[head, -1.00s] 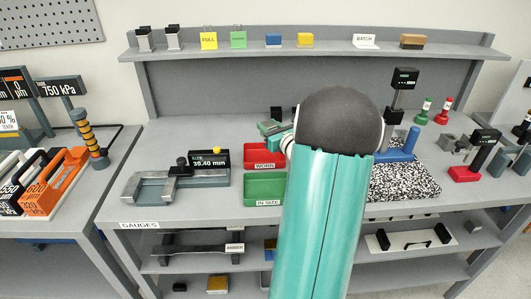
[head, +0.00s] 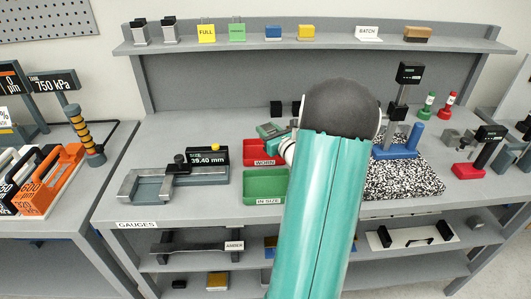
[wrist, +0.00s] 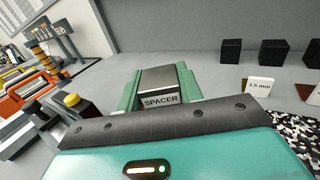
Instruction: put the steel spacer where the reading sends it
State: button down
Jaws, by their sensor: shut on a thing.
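The steel spacer (wrist: 157,78), a grey block with a SPACER label, is between the two teal fingers of my gripper (wrist: 160,92) in the wrist view. In the head view my gripper (head: 272,132) is partly hidden by my arm, near the red WORN tray (head: 262,147), and the spacer cannot be made out. The size gauge (head: 150,187) stands at left on the bench, and its display (head: 208,157) reads 39.40 mm. The green IN SIZE tray (head: 262,182) is in front of the WORN tray. Both trays look empty where visible.
A speckled plate (head: 410,178) with a blue-based stand (head: 402,148) is at right. Black blocks (wrist: 231,50) and a 3.5 mm card (wrist: 259,87) stand behind. Bare bench lies between gauge and trays.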

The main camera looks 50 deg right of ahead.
jog(key=shift+f, duration=0.55)
jog(key=shift+w, duration=0.1)
jog(key=c, duration=0.8)
grip_release()
jog(key=shift+c, duration=0.2)
jog(key=shift+f, duration=0.1)
jog(key=v, duration=1.3)
jog(key=shift+s, duration=0.4)
jog(key=shift+a, duration=0.1)
